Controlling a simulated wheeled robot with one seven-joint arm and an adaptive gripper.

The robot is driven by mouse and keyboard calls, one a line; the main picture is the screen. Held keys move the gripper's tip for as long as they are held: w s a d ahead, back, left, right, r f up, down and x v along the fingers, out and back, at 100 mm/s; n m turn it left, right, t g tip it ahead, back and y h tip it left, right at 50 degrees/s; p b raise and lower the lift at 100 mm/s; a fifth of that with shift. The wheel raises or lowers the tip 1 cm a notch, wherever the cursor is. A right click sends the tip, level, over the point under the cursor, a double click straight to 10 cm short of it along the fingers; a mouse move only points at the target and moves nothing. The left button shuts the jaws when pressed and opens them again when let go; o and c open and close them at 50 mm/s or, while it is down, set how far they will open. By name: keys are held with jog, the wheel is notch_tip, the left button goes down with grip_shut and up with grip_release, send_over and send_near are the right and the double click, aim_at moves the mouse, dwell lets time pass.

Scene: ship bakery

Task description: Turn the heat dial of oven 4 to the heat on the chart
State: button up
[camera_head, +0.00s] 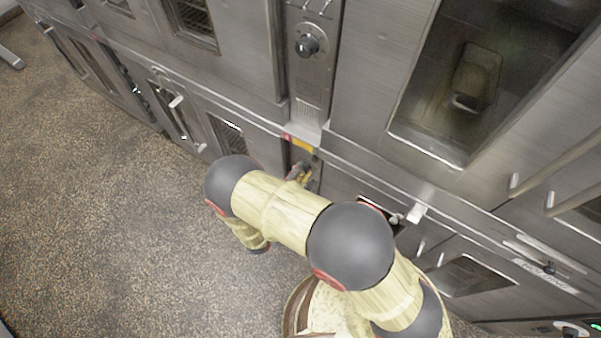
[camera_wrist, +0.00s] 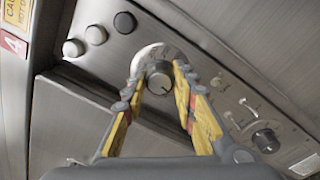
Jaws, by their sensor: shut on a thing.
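The dark round dial (camera_wrist: 160,80) sits on a steel control panel in the middle of the wrist view, with a pale scale arc behind its upper left side. My gripper (camera_wrist: 158,75) has its yellow-and-grey fingers on either side of this dial, shut on it. A pale pointer mark shows on the dial's face, but the scale figures are too small to read. A red label with a white 4 (camera_wrist: 14,45) is at the left edge. In the head view my gripper (camera_head: 303,172) is at the lower panel, and my arm hides most of that panel. I cannot make out a heat chart.
Round buttons (camera_wrist: 95,35) lie left of the dial. Small switches (camera_wrist: 243,103) and a second dark knob (camera_wrist: 265,140) lie to its right. In the head view, an upper panel has its own knob (camera_head: 307,45). The speckled floor (camera_head: 110,240) at left is clear.

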jog(key=shift+f, duration=0.1)
jog(key=o, duration=1.1)
jog(key=shift+o, duration=0.3)
jog(key=v, duration=1.2)
